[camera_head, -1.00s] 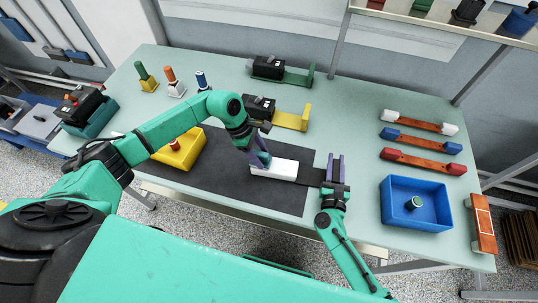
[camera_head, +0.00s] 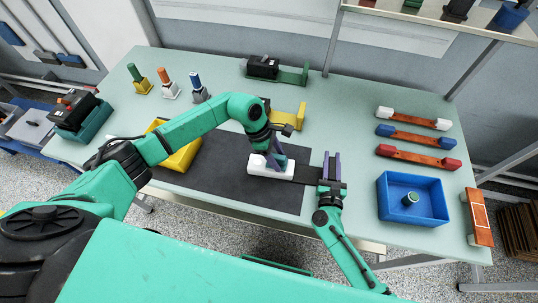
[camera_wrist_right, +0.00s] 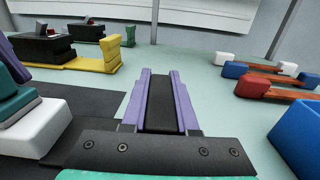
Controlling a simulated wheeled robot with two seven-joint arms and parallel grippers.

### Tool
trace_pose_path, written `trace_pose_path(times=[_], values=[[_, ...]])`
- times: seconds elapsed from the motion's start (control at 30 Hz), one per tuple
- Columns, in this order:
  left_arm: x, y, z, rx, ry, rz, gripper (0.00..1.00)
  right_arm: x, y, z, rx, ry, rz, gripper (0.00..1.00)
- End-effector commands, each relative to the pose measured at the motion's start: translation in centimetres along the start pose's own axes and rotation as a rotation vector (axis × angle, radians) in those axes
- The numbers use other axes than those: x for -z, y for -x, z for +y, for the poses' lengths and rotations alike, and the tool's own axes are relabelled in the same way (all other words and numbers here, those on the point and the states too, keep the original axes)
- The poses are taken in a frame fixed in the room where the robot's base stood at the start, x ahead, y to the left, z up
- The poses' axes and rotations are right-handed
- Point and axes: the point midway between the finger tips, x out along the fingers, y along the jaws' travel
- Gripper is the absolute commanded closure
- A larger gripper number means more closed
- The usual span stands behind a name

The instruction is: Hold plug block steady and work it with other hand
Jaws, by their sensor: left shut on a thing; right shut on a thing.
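The white plug block (camera_head: 258,171) lies on the dark mat (camera_head: 220,180) near its right end. A dark green part sits on top of the block (camera_wrist_right: 35,130) at the left of the right wrist view. My left gripper (camera_head: 273,160) comes down on the block from above, its purple fingers closed on that top part; the arm hides some of it. My right gripper (camera_head: 331,164) is low over the table, to the right of the block. Its purple fingers hold a dark strip (camera_wrist_right: 160,105) between them.
A blue tray (camera_head: 440,216) with a small round green piece stands at the right, below several coloured-end bars (camera_head: 415,139). Yellow (camera_head: 180,163) and yellow-and-black (camera_head: 294,117) holders stand left of and behind the block. Three coloured posts (camera_head: 168,83) stand at back left.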

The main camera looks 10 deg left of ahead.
Motion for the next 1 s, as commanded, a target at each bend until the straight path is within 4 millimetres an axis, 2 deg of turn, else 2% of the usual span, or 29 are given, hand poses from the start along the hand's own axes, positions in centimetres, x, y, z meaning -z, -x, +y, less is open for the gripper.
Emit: trace_pose_path(times=[0.33, 0.47, 1.0], values=[[-3.0, -1.3, 0.2, 0.002, -0.001, 0.000, 0.96, 0.0, 0.0, 0.0, -0.001, 0.000, -0.001, 1.00], [-3.5, 0.9, 0.3, -0.004, -0.003, 0.002, 0.96, 0.0, 0.0, 0.0, 0.000, -0.001, -0.001, 1.00], [-5.4, 5.2, 0.2, -0.002, -0.001, 0.001, 0.96, 0.0, 0.0, 0.0, 0.000, 0.000, -0.001, 1.00]])
